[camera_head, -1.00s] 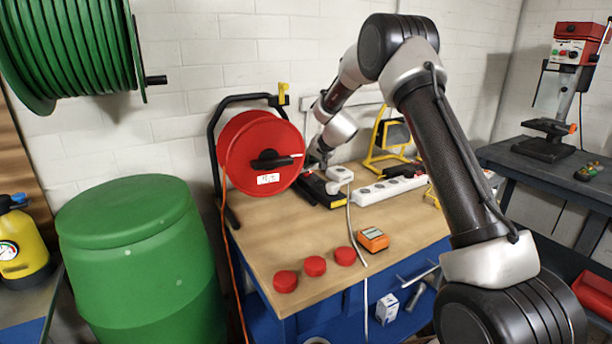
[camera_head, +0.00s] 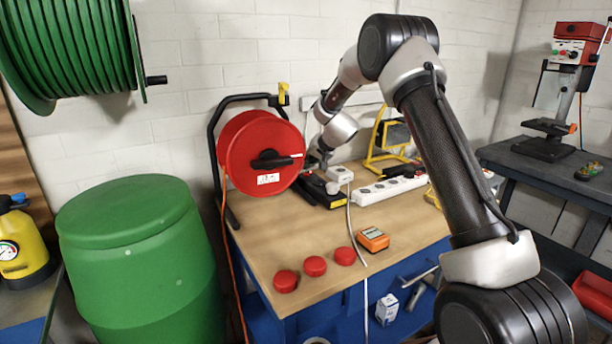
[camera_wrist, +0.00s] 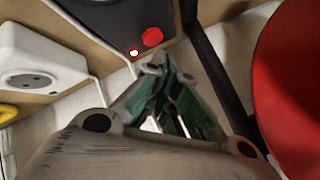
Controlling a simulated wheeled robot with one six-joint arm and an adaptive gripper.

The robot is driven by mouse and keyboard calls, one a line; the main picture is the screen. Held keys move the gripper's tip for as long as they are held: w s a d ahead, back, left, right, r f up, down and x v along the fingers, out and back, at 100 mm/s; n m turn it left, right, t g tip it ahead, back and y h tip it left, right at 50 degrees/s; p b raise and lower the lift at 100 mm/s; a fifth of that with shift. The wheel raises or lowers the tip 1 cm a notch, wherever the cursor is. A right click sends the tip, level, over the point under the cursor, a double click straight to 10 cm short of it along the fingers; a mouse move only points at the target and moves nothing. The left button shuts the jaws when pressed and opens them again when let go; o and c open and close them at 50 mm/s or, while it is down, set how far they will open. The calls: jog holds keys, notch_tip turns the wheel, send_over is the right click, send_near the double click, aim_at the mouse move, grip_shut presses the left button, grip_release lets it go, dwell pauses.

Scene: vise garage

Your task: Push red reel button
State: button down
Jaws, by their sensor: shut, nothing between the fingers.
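The red cable reel (camera_head: 240,150) stands upright on the workbench against the wall; it also shows at the right of the wrist view (camera_wrist: 300,80). In the wrist view a small red button (camera_wrist: 152,37) sits on a dark box (camera_wrist: 118,18), beside a glowing red-white light (camera_wrist: 134,53). The same dark box lies right of the reel in the head view (camera_head: 318,189). My gripper (camera_wrist: 160,72) is shut and empty, its tips close below the button in the wrist picture. I cannot tell whether they touch it. In the head view the fingertips are mostly hidden beside the reel.
A white socket (camera_wrist: 35,68) is left of the dark box. A white power strip (camera_head: 390,189), a yellow-framed lamp (camera_head: 385,150), several red caps (camera_head: 315,266) and an orange meter (camera_head: 373,239) are on the bench. A green barrel (camera_head: 140,260) stands left.

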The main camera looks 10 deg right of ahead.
jog(key=shift+f, duration=0.15)
dwell(0.3)
jog(key=shift+f, duration=0.25)
jog(key=shift+f, duration=0.5)
dwell(0.5)
jog(key=shift+r, duration=0.9)
jog(key=shift+r, duration=2.5)
